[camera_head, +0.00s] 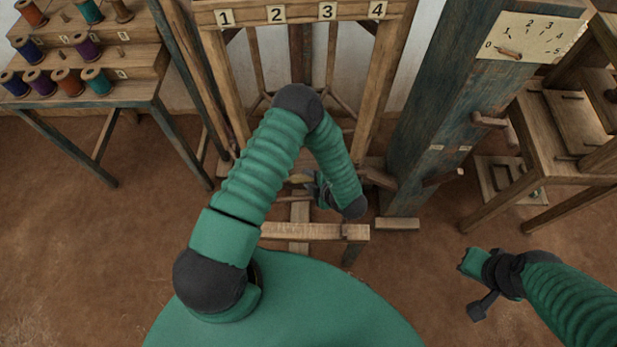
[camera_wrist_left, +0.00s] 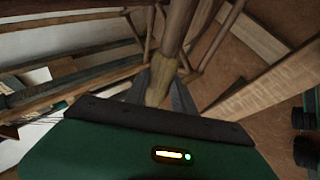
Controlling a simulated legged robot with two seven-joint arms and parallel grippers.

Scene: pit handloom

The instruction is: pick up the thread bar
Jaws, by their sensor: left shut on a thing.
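My left arm reaches forward into the loom frame, and its gripper (camera_head: 323,190) is low between the uprights, partly hidden by my own forearm. In the left wrist view, the two dark fingers of this gripper (camera_wrist_left: 160,92) are shut on a round wooden bar with a paler end, which I take to be the thread bar (camera_wrist_left: 158,88). The bar runs up and away from the fingers. In the head view it is mostly hidden by my arm. My right gripper (camera_head: 482,299) is at the lower right, away from the loom; its fingers are unclear.
The loom's numbered beam (camera_head: 302,14) spans the top. A thick blue-grey post (camera_head: 434,100) with a dial plate (camera_head: 527,37) and pegs stands right of it. A spool rack (camera_head: 95,62) is at the left, and a wooden bench (camera_head: 302,231) lies in front. Open floor lies on both sides.

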